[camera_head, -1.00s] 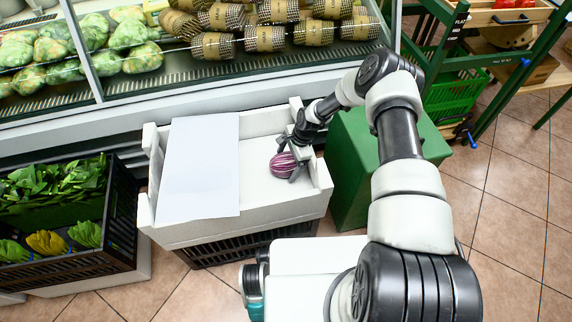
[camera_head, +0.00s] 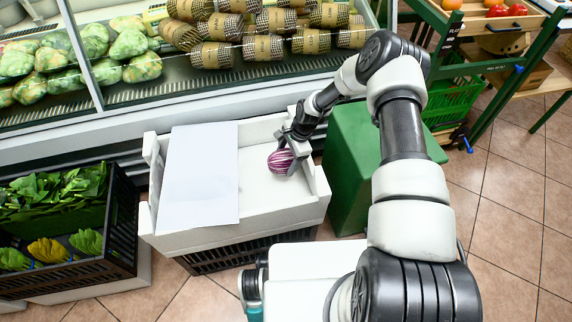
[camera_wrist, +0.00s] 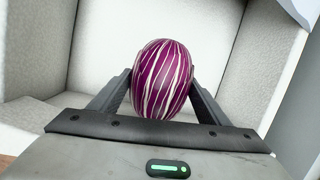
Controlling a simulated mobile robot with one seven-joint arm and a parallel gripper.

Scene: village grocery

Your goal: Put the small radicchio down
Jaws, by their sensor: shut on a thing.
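The small radicchio (camera_head: 280,161) is purple with white streaks. My gripper (camera_head: 290,158) is shut on it, over the right part of a white foam box (camera_head: 262,194). In the wrist view the radicchio (camera_wrist: 162,80) sits between the two dark fingers (camera_wrist: 160,98), with the box's pale walls (camera_wrist: 215,35) around it. I cannot tell whether its underside touches the box floor.
A white sheet (camera_head: 198,178) covers the left part of the box, which stands on a black crate (camera_head: 235,256). A green block (camera_head: 350,170) is at the right. A black crate of greens (camera_head: 122,225) is at the left. A refrigerated display (camera_head: 200,98) runs behind.

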